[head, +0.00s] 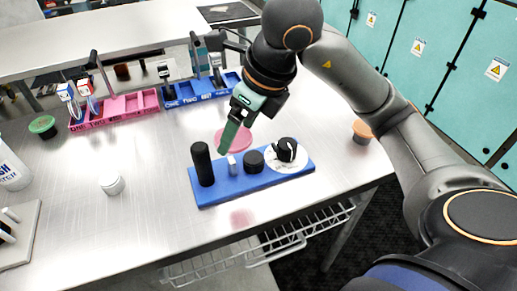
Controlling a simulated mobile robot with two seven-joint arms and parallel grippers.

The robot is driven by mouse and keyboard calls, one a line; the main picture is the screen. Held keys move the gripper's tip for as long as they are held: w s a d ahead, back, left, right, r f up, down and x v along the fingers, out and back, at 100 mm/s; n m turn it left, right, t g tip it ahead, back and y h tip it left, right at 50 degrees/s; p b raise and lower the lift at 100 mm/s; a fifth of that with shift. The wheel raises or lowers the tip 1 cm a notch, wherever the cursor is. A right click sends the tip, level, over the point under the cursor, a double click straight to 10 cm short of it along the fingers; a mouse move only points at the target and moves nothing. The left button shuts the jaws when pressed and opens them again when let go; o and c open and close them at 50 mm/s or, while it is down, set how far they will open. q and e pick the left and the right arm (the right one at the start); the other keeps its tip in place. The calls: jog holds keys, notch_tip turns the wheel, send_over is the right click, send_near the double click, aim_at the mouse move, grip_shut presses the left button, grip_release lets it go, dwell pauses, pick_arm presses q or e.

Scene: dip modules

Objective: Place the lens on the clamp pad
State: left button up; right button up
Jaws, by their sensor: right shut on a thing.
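My right gripper (240,112) reaches down from the upper right over the blue base board (225,192). It is shut on a long, dark green piece (229,135) that points down and slightly left; I cannot tell if this is the lens. Its lower end is just above or behind a small pale block (232,165) on the board; contact cannot be told. At the board's right end, a black clamp-like part (286,148) stands on a white round pad (300,164), possibly the clamp pad. My left gripper is not in view.
The board also bears a tall black cylinder (203,165) and a short black one (253,161). A pink disc (240,143) lies behind it. Pink (120,110) and blue (205,90) trays stand behind.

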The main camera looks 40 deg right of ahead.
jog(key=b, duration=0.1)
send_over(254, 157)
jog(key=s, duration=0.1)
jog(key=f, duration=0.5)
jog(key=shift+s+d+f, duration=0.1)
jog(key=shift+s+f, duration=0.1)
jog(key=shift+f, duration=0.2)
jog(key=shift+w+d+f, duration=0.1)
jog(key=shift+d+f, duration=0.05)
jog(key=shift+f, duration=1.55)
jog(key=shift+f, duration=0.1)
jog(key=o, duration=1.1)
jog(key=shift+d+r, duration=0.1)
jog(key=shift+r, duration=0.35)
jog(key=p+v, duration=0.1)
jog(key=v, duration=1)
jog(key=shift+s+r, duration=0.1)
jog(key=shift+s, duration=0.2)
